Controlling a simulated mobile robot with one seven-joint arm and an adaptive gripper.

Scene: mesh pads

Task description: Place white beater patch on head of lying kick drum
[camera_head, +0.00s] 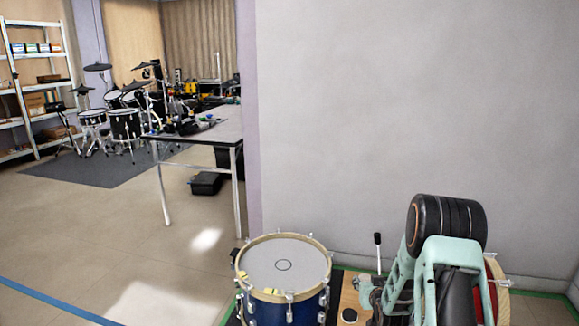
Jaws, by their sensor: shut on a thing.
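A blue drum (255,309) lies with its white head (260,258) facing up and a pale wooden hoop around it. A thin dark ring shows near the middle of the head; I cannot tell if it is a printed mark or the edge of something flat. Yellow bits sit on the hoop. My arm, mint and black, stands at the lower right, to the right of this drum. My gripper does not show clearly, and the arm's links cover that area. I cannot make out a separate white patch.
An upright black-headed beater (377,239) stands right of the drum, by a wooden board (349,300). A red drum (492,290) is partly behind my arm. A wall (400,110) closes the back. A table (215,130) stands back left; floor is open at left.

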